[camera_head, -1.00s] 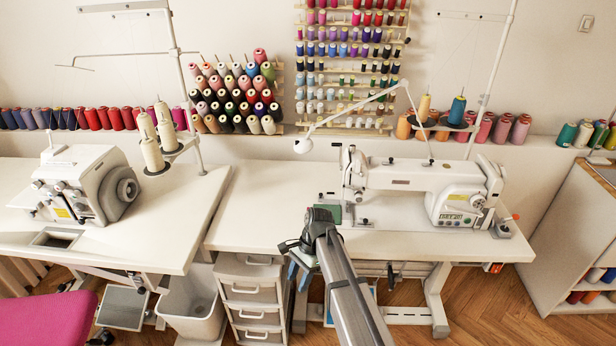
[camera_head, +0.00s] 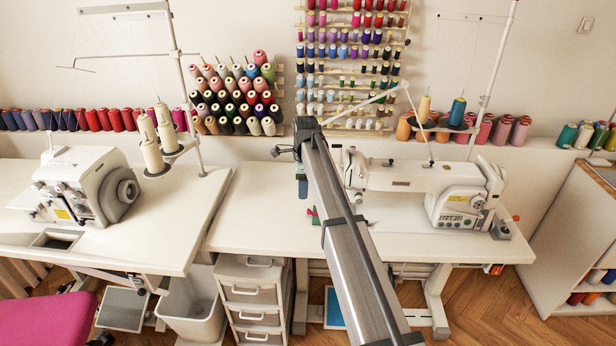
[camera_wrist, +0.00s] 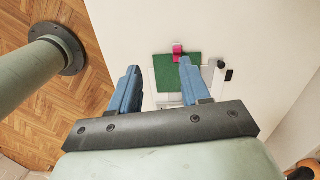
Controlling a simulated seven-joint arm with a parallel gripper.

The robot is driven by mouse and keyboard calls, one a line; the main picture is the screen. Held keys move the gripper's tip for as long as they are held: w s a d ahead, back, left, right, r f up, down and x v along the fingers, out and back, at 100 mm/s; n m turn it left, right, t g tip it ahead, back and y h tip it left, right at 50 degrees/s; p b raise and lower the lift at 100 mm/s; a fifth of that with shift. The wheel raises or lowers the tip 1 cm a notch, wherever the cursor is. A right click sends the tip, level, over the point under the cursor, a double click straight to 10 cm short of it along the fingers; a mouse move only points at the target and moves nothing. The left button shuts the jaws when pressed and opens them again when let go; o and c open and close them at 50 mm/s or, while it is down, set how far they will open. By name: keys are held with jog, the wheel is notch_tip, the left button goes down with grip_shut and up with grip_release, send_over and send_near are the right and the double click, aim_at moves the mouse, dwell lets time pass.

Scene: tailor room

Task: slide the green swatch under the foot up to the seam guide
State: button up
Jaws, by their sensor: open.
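The green swatch (camera_wrist: 172,72) lies flat on the white table in the wrist view. In the head view only a small green bit (camera_head: 316,220) shows beside my arm. A small pink block (camera_wrist: 177,50), possibly the seam guide, sits at the swatch's far edge; I cannot tell if they touch. My gripper (camera_wrist: 158,78) is open and empty, its blue fingers apart above the table, the right one overlapping the swatch in the picture. In the head view one blue finger (camera_head: 303,188) shows. The white sewing machine (camera_head: 415,180) stands to the right; its foot is hidden by my arm.
A light plate lies under and around the swatch, with a dark small part (camera_wrist: 229,75) to its right. A white overlocker (camera_head: 85,185) stands on the left table. Thread racks (camera_head: 235,100) hang behind. The table left of my arm (camera_head: 255,215) is clear.

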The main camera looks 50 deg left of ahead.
aim_at(308, 210)
jog(key=shift+m+t, duration=0.3)
jog(key=shift+m, duration=0.2)
jog(key=w+f, duration=0.1)
jog(key=f, duration=0.3)
jog(key=w+f, duration=0.1)
jog(key=f, duration=0.6)
jog(key=shift+w+a+f, duration=0.3)
jog(key=shift+w+a, duration=0.1)
grip_shut()
